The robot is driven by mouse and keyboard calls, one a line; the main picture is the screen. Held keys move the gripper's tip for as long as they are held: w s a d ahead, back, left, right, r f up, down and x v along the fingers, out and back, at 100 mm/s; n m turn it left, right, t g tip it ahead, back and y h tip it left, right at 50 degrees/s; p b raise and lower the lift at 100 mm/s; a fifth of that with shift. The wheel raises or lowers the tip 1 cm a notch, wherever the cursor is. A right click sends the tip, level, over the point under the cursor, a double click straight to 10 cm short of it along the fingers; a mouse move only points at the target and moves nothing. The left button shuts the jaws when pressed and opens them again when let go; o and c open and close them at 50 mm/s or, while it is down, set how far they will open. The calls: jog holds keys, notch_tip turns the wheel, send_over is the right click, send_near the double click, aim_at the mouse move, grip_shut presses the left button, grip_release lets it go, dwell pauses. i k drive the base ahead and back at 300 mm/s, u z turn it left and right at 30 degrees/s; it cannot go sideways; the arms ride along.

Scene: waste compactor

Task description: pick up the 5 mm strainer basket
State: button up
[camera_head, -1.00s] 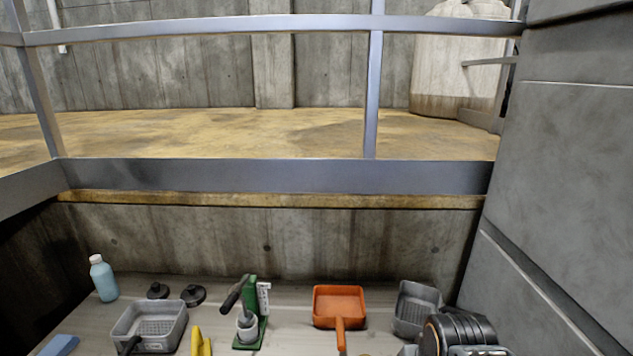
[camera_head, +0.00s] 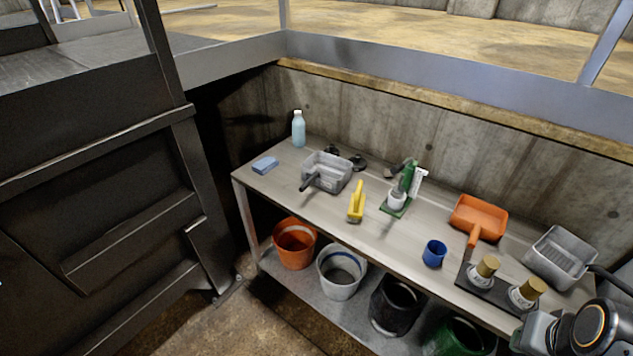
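Three handled baskets or pans stand on the workbench (camera_head: 300,192). A grey one (camera_head: 326,172) with a dark handle is at the left, an orange one (camera_head: 480,215) with its handle toward the front is right of the middle, and a grey ribbed one (camera_head: 563,256) is at the right end. I cannot read any mesh size, so I cannot tell which is the 5 mm strainer basket. Part of my arm shows at the bottom right, in front of the right end of the bench. My gripper's fingers do not show.
A blue bottle (camera_head: 298,129), blue sponge (camera_head: 265,165), yellow tool (camera_head: 356,202), green press (camera_head: 407,182), blue cup (camera_head: 434,253) and two gold-capped jars (camera_head: 484,272) share the bench. Several buckets (camera_head: 341,272) stand on the lower shelf. A concrete wall (camera_head: 400,130) stands behind.

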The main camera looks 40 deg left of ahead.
aim_at(327, 171)
jog(key=u, duration=1.6)
jog(key=i, duration=0.45)
jog(key=z, duration=0.1)
jog(key=k, duration=0.65)
jog(key=u, duration=0.65)
jog(key=i, duration=0.9)
jog(key=u, duration=0.5)
jog(key=i, duration=1.05)
jog(key=z, duration=0.25)
